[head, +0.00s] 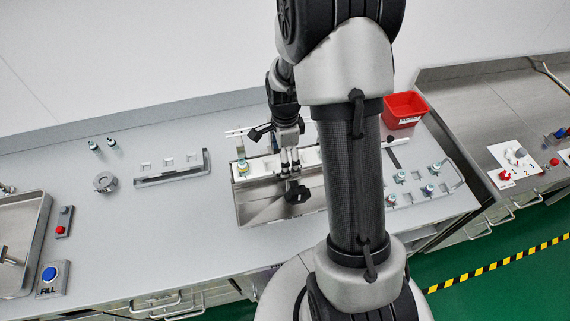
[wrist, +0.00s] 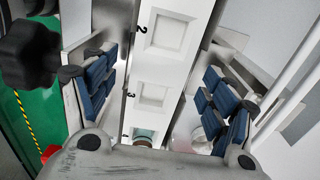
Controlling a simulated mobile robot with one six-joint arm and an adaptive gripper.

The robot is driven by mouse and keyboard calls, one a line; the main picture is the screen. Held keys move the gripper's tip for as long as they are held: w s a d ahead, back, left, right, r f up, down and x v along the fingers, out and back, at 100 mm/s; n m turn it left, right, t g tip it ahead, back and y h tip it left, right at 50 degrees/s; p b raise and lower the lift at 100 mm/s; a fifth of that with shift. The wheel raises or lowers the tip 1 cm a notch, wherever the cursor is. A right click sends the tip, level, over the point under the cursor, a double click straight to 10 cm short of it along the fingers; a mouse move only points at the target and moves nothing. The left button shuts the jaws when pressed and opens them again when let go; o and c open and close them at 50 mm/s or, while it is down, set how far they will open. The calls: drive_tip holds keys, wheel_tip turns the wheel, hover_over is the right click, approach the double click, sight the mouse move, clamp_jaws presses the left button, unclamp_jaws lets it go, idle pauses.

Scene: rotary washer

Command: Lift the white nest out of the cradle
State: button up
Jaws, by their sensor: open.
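The white nest (wrist: 170,68) is a long bar with square pockets; the numbers 2 and 3 show beside them in the wrist view. In the head view the nest (head: 261,168) lies in the steel cradle (head: 262,208). A vial with a teal and yellow top (head: 243,165) stands at its left end. Two pockets look empty in the wrist view; a third, near the gripper body, holds something teal and brown, partly hidden. My gripper (wrist: 160,92) is open, its blue-padded fingers on either side of the nest with gaps visible. It also shows in the head view (head: 289,164).
A black knob (head: 297,194) sits at the cradle's front. A red bin (head: 403,110) stands behind right, a rack with several vials (head: 412,186) to the right. An empty-looking rack (head: 172,170) lies left. My arm hides part of the bench.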

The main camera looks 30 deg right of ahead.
drive_tip(key=shift+f, duration=0.95)
drive_tip(key=shift+c, duration=0.2)
drive_tip(key=c, duration=1.2)
drive_tip(key=shift+c, duration=0.3)
drive_tip(key=shift+r, duration=0.15)
